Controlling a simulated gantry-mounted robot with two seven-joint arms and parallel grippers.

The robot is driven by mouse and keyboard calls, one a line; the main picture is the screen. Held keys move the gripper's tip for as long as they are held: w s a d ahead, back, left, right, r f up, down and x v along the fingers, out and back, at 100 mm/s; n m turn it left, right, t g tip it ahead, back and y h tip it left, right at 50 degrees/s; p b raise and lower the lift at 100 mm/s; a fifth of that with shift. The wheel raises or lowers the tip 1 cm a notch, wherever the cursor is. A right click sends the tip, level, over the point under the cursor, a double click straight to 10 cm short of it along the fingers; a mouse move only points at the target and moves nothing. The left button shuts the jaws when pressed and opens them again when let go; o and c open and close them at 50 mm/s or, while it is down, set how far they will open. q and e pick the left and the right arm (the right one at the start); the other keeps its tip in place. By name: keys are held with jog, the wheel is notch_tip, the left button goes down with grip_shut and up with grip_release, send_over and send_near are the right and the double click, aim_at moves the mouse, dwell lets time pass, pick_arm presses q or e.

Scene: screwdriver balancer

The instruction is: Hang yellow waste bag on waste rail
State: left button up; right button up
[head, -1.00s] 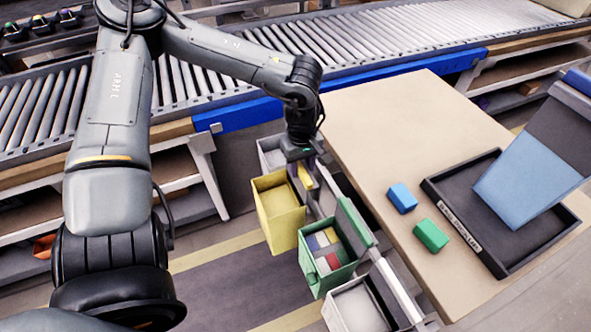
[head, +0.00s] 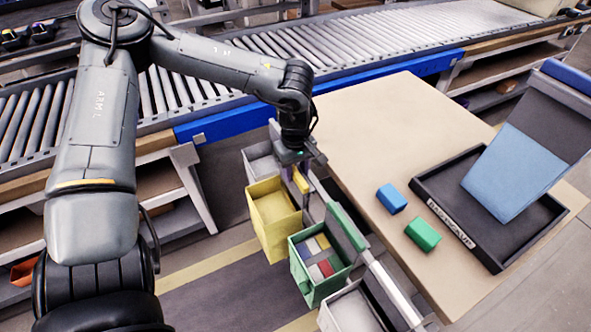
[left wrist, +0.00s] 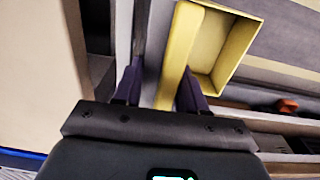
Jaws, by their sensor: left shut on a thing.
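The yellow waste bag (head: 271,223) is an open box-shaped bag at the left side of the table, between a grey bin and a green bin. My left gripper (head: 297,168) points down over its upper right edge. In the left wrist view the fingers (left wrist: 158,88) are on either side of the bag's yellow upright strip (left wrist: 178,50), and the gripper is shut on it. The grey waste rail (head: 393,292) runs along the table's left edge. The gripper hides where the bag meets the rail, so I cannot tell whether it is hooked. My right gripper is not in view.
A green bin (head: 309,285) with coloured blocks and grey bins (head: 262,170) hang beside the bag. The table (head: 385,120) holds a blue block (head: 391,198), a green block (head: 423,233) and a black tray (head: 480,258). A roller conveyor (head: 385,48) runs behind.

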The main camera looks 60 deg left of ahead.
aim_at(313, 176)
pick_arm(q)
jog(key=shift+w, duration=0.2)
jog(key=shift+w+f+b, duration=0.1)
jog(key=shift+w+b, duration=0.55)
jog(key=shift+w, duration=0.35)
jog(key=shift+w+b, duration=0.4)
jog(key=shift+w, duration=1)
jog(key=shift+f, duration=0.2)
jog(key=shift+f+b, duration=0.4)
jog(key=shift+f, duration=0.2)
jog(key=o, duration=1.1)
jog(key=shift+w, duration=0.1)
jog(key=shift+o, duration=0.2)
